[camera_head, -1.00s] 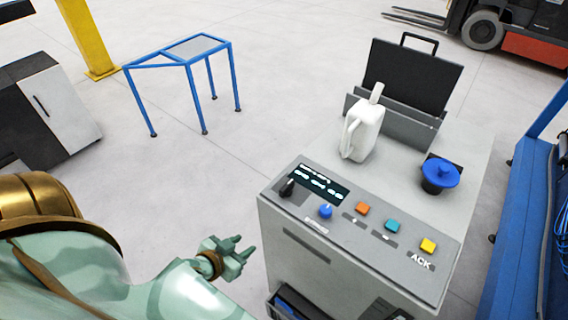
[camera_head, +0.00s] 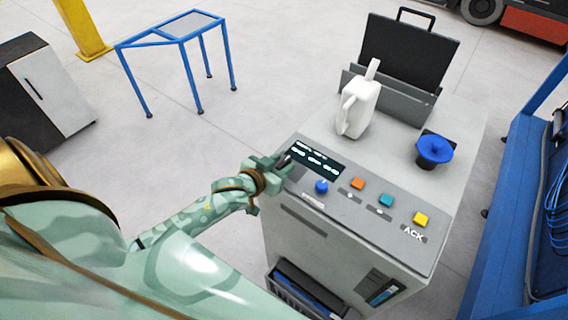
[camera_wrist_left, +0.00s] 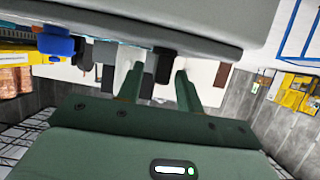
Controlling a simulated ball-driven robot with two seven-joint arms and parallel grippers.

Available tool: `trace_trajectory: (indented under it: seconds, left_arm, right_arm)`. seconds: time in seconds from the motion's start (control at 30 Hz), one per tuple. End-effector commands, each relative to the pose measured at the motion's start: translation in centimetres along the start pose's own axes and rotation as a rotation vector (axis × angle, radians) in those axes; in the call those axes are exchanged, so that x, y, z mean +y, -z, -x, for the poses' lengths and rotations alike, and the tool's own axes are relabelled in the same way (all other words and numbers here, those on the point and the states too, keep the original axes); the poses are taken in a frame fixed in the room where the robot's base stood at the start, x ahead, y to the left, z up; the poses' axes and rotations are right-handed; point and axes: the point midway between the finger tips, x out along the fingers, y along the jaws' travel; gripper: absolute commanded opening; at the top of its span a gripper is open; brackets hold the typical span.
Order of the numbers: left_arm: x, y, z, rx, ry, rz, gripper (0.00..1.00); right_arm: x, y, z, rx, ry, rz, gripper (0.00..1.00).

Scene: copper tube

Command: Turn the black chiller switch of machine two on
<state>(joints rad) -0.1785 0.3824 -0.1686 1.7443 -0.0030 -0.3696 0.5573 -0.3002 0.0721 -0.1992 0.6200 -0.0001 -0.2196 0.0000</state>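The black chiller switch (camera_wrist_left: 164,66) projects from the machine's panel. In the left wrist view it lies between the two spread fingers of my left gripper (camera_wrist_left: 160,88), with a gap visible on each side. In the head view my left gripper (camera_head: 279,166) is at the panel's left end and mostly covers the switch. It is open and holds nothing. The grey machine (camera_head: 330,238) has a lit display (camera_head: 318,160) beside the switch. My right gripper is not in view.
A blue knob (camera_head: 321,186) sits just right of the switch, also in the wrist view (camera_wrist_left: 55,42). Orange (camera_head: 358,183), teal (camera_head: 386,200) and yellow (camera_head: 420,219) buttons follow. A white jug (camera_head: 357,108) and blue-lidded pot (camera_head: 434,150) stand behind on the machine top.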

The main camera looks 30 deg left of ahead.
Motion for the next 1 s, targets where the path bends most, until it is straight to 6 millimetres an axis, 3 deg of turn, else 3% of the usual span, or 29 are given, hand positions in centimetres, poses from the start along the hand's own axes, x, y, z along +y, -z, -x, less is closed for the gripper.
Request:
trace_trajectory:
  seconds: [0.13,0.43,0.57,0.6,1.0]
  left_arm:
    - [0.02,-0.04,-1.32,0.0,0.0,0.0,0.36]
    - [0.03,0.02,-1.54,0.0,0.0,0.001,0.36]
    - [0.03,0.02,-1.53,0.0,0.0,0.001,0.03]
    - [0.04,0.01,-1.53,0.0,-0.001,0.001,0.0]
    - [-0.06,0.15,-1.5,0.0,-0.046,-0.022,0.0]
  right_arm:
    - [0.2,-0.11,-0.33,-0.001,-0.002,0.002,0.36]
    - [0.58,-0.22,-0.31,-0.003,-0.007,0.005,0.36]
    - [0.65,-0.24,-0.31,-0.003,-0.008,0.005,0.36]
    - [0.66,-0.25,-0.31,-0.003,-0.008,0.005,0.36]
    - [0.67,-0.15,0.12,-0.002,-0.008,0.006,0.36]
